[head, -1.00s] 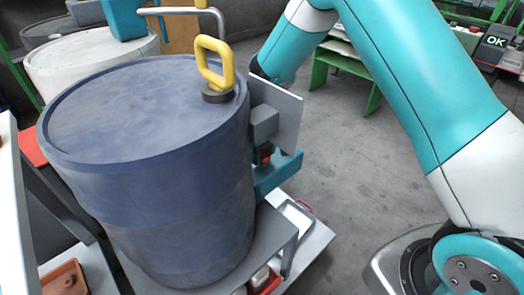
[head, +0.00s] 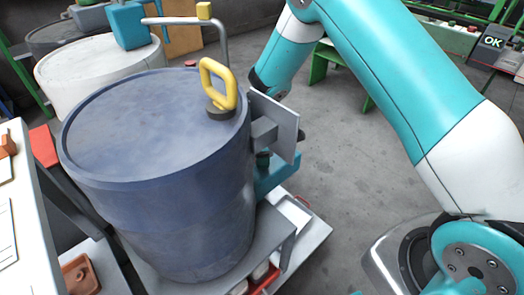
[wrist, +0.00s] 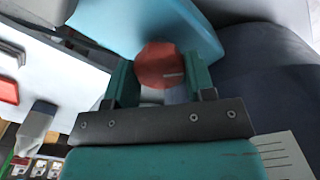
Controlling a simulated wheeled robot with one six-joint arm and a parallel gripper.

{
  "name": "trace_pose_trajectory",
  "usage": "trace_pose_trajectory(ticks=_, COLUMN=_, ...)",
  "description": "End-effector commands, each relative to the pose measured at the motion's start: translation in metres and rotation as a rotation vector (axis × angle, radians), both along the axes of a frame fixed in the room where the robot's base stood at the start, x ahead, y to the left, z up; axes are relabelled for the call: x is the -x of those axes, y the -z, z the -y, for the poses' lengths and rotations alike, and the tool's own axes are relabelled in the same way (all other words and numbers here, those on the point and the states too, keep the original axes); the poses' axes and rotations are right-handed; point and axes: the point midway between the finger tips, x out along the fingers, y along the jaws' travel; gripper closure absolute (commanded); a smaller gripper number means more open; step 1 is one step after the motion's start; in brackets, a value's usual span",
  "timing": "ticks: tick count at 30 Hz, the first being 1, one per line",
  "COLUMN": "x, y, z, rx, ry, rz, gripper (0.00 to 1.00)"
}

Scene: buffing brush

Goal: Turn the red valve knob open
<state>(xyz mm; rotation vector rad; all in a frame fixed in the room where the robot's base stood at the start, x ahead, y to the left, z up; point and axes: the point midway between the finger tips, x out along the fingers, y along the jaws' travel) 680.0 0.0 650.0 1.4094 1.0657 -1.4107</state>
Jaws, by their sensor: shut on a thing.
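The red valve knob (wrist: 161,64) shows in the wrist view as a faceted red disc with a pale line on its face. My gripper (wrist: 160,82) has one dark green finger on each side of the knob and is shut on it. A light blue body (wrist: 135,22) lies behind the knob. In the head view a teal part (head: 282,177) sits at the drum's right side, below a grey plate (head: 277,124). The knob cannot be made out there; a small dark shape covers that spot, and most of my gripper is hidden behind the plate.
A large blue drum (head: 150,115) with a yellow handle (head: 219,84) on its lid stands left of my arm on a grey cart (head: 306,232). A white drum (head: 95,65) stands behind. The concrete floor (head: 345,150) right of the cart is clear.

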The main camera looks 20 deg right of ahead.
Motion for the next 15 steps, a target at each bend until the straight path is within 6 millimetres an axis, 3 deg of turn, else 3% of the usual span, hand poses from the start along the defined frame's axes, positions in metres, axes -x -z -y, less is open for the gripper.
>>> trace_pose_trajectory(ticks=15, x=-0.0004, y=-0.0019, z=-0.0006, rx=-0.002, ry=-0.459, rz=0.001, gripper=0.74)
